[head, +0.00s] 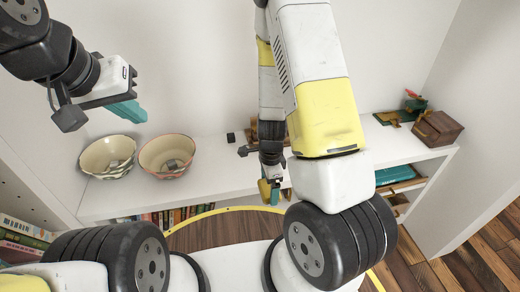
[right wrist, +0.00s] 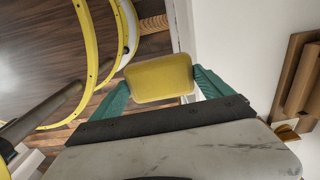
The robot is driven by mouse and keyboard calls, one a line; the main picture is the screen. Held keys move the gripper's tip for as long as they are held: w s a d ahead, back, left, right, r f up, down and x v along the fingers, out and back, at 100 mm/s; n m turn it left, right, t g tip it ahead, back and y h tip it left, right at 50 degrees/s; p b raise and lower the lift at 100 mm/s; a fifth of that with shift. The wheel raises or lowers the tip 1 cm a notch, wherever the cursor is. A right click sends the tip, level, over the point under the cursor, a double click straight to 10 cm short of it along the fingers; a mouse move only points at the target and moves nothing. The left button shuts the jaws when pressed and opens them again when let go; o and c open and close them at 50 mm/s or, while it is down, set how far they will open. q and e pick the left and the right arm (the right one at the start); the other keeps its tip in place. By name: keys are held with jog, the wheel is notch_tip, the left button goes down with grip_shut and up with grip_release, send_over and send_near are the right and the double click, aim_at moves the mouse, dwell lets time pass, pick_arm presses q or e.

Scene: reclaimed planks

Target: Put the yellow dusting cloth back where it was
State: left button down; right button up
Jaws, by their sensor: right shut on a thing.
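The yellow dusting cloth (right wrist: 160,78) shows as a folded, rounded pad between the teal fingers of my right gripper (right wrist: 160,86) in the right wrist view. The gripper is shut on it. In the head view, my right gripper (head: 272,190) hangs at the front edge of the white shelf unit, and a small part of the yellow cloth (head: 264,187) shows beside its fingers. My left gripper (head: 127,109) is empty at the upper left, above and in front of the bowls. Its fingers overlap in the view, so their opening is unclear.
A cream bowl (head: 107,156) and a pinkish bowl (head: 167,155) stand on the shelf top (head: 215,178), left of my right arm. A wooden box (head: 437,128) and a small ornament (head: 414,102) stand at the right end. Books (head: 178,214) fill a lower compartment; a teal item (head: 394,175) lies in another.

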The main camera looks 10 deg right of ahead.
jog(key=w, duration=0.5)
jog(key=w+d+f, duration=0.1)
jog(key=w, duration=0.4)
jog(key=w+d, duration=0.1)
jog(key=w, duration=0.4)
jog(key=shift+w+d+f, duration=0.15)
jog(key=shift+d+f, duration=0.1)
jog(key=shift+w+f, duration=0.1)
jog(key=shift+f, duration=1.65)
jog(key=shift+f, duration=0.1)
jog(key=o, duration=1.1)
jog(key=shift+c, duration=0.2)
